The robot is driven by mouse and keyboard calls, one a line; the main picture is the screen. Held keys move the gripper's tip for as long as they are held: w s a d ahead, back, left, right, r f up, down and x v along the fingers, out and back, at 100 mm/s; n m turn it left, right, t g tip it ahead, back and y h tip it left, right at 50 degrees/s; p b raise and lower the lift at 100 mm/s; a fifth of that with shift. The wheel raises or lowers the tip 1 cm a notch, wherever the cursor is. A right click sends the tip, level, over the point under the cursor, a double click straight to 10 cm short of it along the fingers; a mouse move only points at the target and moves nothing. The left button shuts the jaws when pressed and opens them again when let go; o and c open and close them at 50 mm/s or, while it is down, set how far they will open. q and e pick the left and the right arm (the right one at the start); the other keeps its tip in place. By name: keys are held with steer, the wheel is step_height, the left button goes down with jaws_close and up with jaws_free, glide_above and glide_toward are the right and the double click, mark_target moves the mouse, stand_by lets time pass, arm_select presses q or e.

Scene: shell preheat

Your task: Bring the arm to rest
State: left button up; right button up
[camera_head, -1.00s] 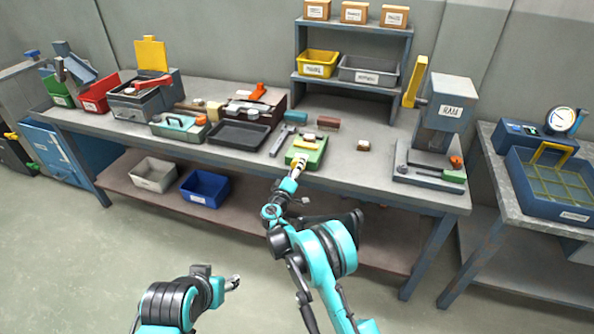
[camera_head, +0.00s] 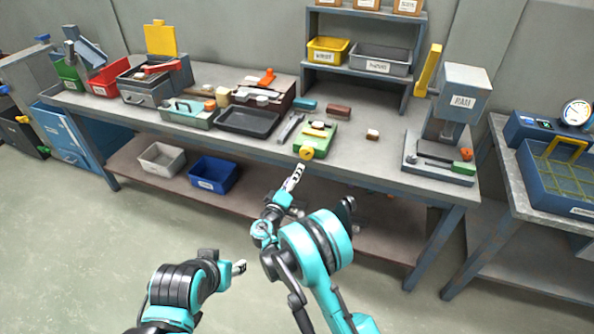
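My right arm reaches up from the bottom middle. Its gripper (camera_head: 294,177) is in front of the workbench (camera_head: 361,169), apart from the green fixture (camera_head: 315,141) with a yellow knob (camera_head: 306,153) at the bench's front edge. The fingers look close together and seem empty, but they are too small to tell open from shut. My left arm is low at the bottom left. Its gripper (camera_head: 240,266) is over the open floor, away from the bench, and its fingers are also too small to judge.
A black tray (camera_head: 248,122) and a press labelled RAM (camera_head: 455,105) stand on the bench. A grey bin (camera_head: 161,159) and a blue bin (camera_head: 213,174) sit on the lower shelf. A side table with a blue basket (camera_head: 560,185) is at right. Floor at left is clear.

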stand_by(0.5)
steer(key=s+d+r+m+g, duration=0.25)
steer(key=s+d+r, duration=0.3)
steer(key=d, duration=0.35)
steer(key=s+d+r+m+g, duration=0.2)
steer(key=s+d+r+g, duration=0.3)
steer(key=d, duration=0.4)
steer(key=s+d+m+g+y, duration=0.1)
steer(key=s+d+m+y, duration=0.1)
steer(key=s, duration=1.2)
steer(key=s+d+f+m+g+y, duration=0.1)
steer(key=s+d+m+y, duration=0.1)
steer(key=s, duration=1.2)
steer(key=shift+y, duration=0.8)
